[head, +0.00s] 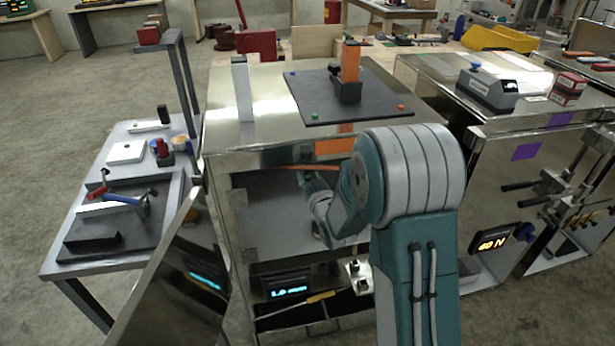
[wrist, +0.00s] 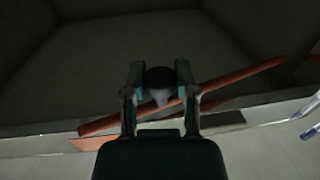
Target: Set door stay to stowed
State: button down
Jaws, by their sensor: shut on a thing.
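The door stay appears to be the thin orange bar (head: 300,168) at the upper front of the open aluminium trailer (head: 222,140). In the wrist view the orange bar (wrist: 240,82) runs slantwise, low at left and high at right, across my fingers. My gripper (wrist: 160,82) is shut on a dark round knob (wrist: 160,75) with a pale stem, between the fingertips. I cannot tell whether the knob is joined to the bar. In the head view my arm reaches into the opening, and my fingertips are hard to make out.
The trailer's shiny door (head: 180,275) stands open at left, close to a tool table (head: 60,262). A lit display (head: 288,291) and a yellow-handled tool (head: 320,297) are below the compartment.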

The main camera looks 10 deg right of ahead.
jog(key=shift+w, duration=0.1)
jog(key=shift+w+d+r+n+g+y, duration=0.1)
jog(key=shift+w+n+g+y, duration=0.15)
jog(key=shift+w+n+y, duration=0.45)
jog(key=shift+w+d+f+n+g+y, duration=0.15)
jog(key=shift+w+n+y, duration=0.3)
jog(key=shift+w+y, duration=0.55)
jog(key=shift+w+d+r+n+g+y, duration=0.15)
jog(key=shift+w+n+g+y, duration=0.15)
jog(key=shift+w+n+y, duration=0.5)
jog(key=shift+s+a+m, duration=0.1)
jog(key=shift+m, duration=0.25)
jog(key=shift+c, duration=1.9)
grip_release()
jog(key=v, duration=1.1)
jog(key=shift+s, duration=0.35)
